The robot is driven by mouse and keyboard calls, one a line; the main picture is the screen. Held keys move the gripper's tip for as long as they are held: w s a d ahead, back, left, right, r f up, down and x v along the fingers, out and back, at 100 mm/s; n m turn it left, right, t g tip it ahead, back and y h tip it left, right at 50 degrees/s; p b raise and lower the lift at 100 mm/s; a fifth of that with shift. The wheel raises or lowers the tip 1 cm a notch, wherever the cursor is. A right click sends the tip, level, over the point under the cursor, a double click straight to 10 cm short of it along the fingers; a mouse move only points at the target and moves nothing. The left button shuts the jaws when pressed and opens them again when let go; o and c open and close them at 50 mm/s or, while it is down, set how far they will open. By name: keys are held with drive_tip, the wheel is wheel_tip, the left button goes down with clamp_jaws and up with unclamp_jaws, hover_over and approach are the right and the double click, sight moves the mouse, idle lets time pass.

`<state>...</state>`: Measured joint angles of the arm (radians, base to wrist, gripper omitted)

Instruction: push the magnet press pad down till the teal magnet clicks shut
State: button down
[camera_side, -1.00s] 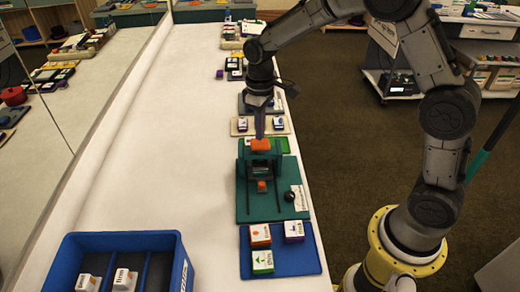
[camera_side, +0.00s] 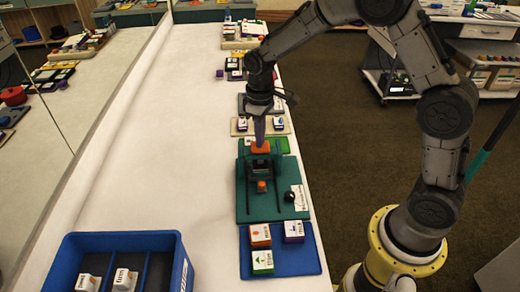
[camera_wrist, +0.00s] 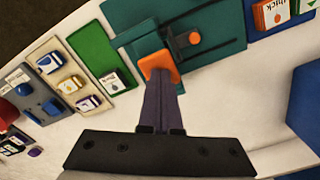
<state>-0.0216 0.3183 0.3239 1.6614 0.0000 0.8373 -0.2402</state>
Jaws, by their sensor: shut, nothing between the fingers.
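The magnet press stands on a dark teal board (camera_side: 246,207) at the table's right edge. Its orange press pad (camera_side: 260,148) sits on top of the frame; it also shows in the wrist view (camera_wrist: 157,64). My gripper (camera_side: 260,141) is shut and empty, pointing down with its fingertips at the pad, seemingly touching it. In the wrist view my closed fingers (camera_wrist: 161,88) overlap the pad's near edge. A smaller orange piece (camera_side: 262,186) shows low at the press front. I cannot pick out the teal magnet; the frame and pad hide the inside.
A blue mat (camera_side: 285,263) with several labelled boxes lies in front of the board. A blue divided bin (camera_side: 130,240) stands at the lower left. More trays of small items line the table's edge behind the press. The white tabletop (camera_side: 190,130) to the left is clear.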

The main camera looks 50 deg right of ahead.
drive_tip(key=shift+f, duration=0.5)
drive_tip(key=shift+r, duration=3.8)
